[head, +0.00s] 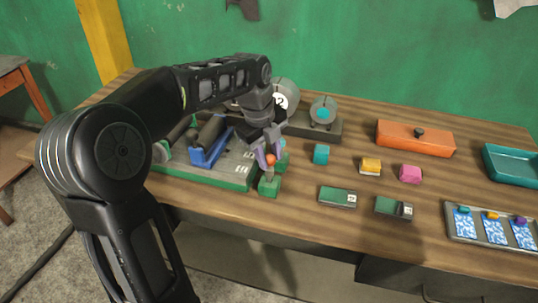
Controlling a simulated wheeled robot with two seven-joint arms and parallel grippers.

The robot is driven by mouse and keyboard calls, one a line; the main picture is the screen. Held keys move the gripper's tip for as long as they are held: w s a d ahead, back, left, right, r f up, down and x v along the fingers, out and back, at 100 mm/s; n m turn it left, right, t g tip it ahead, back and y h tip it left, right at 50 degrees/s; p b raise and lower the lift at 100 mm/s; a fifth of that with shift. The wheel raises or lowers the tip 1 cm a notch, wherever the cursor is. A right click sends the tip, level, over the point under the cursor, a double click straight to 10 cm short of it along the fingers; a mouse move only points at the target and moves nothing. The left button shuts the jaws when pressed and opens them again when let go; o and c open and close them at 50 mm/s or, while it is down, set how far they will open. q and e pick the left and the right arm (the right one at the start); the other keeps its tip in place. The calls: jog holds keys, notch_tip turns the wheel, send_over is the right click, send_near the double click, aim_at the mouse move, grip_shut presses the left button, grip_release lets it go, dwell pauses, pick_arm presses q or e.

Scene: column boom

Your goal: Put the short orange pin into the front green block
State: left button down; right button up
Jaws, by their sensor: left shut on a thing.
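The short orange pin (271,160) shows as a small orange head between the fingers of my left gripper (272,158), which is shut on it. The front green block (269,188) stands on the table at the front right corner of the grey and green board. The gripper and pin are directly above this block in the head view. I cannot tell whether the pin's lower end is in the block or just over it. My right gripper is not in view.
The board (205,176) carries a blue part (212,152). Around the table are a teal cube (321,154), yellow block (370,166), pink block (410,173), two dark green plates (338,197), an orange box (415,138), a teal tray (512,165) and a card tray (490,247).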

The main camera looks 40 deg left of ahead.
pick_arm(q)
jog(key=shift+f, duration=0.2)
jog(key=shift+f+b, duration=0.55)
jog(key=shift+f, duration=0.05)
dwell(0.4)
jog(key=c, duration=1)
grip_release()
notch_tip(320, 180, up, 8)
jog(key=s, duration=0.1)
jog(key=shift+s+a+f, duration=0.15)
jog(key=shift+s+a, duration=0.05)
